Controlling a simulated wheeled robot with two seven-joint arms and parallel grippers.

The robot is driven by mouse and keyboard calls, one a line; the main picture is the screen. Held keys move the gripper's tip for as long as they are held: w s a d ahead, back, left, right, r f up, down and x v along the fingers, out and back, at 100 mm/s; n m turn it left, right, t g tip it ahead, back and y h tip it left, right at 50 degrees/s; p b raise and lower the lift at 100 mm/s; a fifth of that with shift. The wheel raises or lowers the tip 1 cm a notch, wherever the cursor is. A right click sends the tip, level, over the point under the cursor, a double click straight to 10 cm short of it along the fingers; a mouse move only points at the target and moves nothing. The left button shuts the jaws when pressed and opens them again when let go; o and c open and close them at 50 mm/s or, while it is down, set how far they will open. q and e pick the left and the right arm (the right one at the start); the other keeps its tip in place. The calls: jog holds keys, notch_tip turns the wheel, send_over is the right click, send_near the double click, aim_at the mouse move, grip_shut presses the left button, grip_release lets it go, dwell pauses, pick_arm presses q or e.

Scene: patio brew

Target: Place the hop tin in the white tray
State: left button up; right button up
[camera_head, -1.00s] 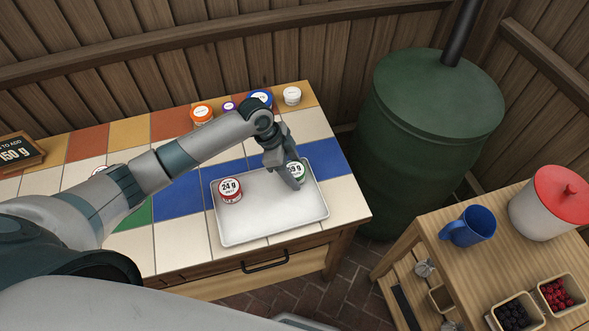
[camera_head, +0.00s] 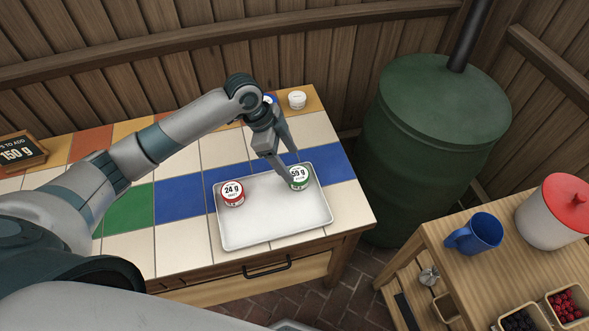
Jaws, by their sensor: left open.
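The white tray (camera_head: 262,229) lies on the tiled counter. A red tin (camera_head: 233,194) marked 24 g stands in its left part. A green tin (camera_head: 299,178) marked 59 g stands in its back right corner. My left gripper (camera_head: 292,169) is open, with its fingers just above and beside the green tin; whether they touch it is hard to tell. The small print on both tins is too small to read. My right gripper is out of view.
A white tin (camera_head: 297,100) and a partly hidden blue tin (camera_head: 268,99) stand at the counter's back edge. A sign (camera_head: 17,153) reading 150 g stands far left. A green barrel (camera_head: 434,140) is at right. A side table holds a blue mug (camera_head: 477,233) and a red-lidded canister (camera_head: 545,215).

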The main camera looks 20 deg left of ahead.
pick_arm(q)
jog(key=v, duration=0.4)
jog(key=shift+a+r+b, duration=0.1)
jog(key=shift+r+b, duration=0.15)
jog(key=shift+b, duration=0.05)
